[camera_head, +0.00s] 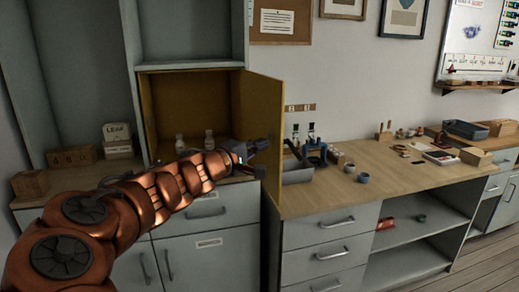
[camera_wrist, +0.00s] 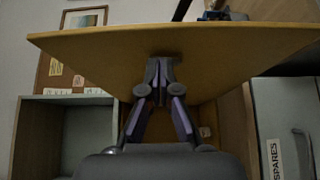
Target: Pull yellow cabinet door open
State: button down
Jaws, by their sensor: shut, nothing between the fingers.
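The yellow cabinet door (camera_head: 264,108) stands swung well out from its cabinet, hinged on the right side, with the yellow interior (camera_head: 192,105) exposed. In the wrist view the door panel (camera_wrist: 90,45) spans the upper part of the picture. My gripper (camera_head: 262,146) is at the inner face of the door, low on the panel. In the wrist view its fingers (camera_wrist: 161,68) are shut, with their tips at the panel; I cannot tell if they touch it. The door's handle is not visible.
Small bottles (camera_head: 208,139) stand inside the cabinet. To the right, a wooden counter (camera_head: 330,192) holds a blue-grey device (camera_head: 313,150), small cups (camera_head: 363,177) and other items. Wooden blocks (camera_head: 72,156) and a sign (camera_head: 117,134) stand at left. Drawers with handles sit below.

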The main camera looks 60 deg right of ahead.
jog(key=shift+w, duration=0.1)
dwell(0.4)
jog(key=s+a+b, duration=0.1)
jog(key=s+a, duration=0.2)
jog(key=a, duration=0.8)
jog(key=shift+b, duration=0.3)
jog(key=shift+s+a, duration=0.1)
jog(key=shift+s, duration=0.05)
dwell(0.5)
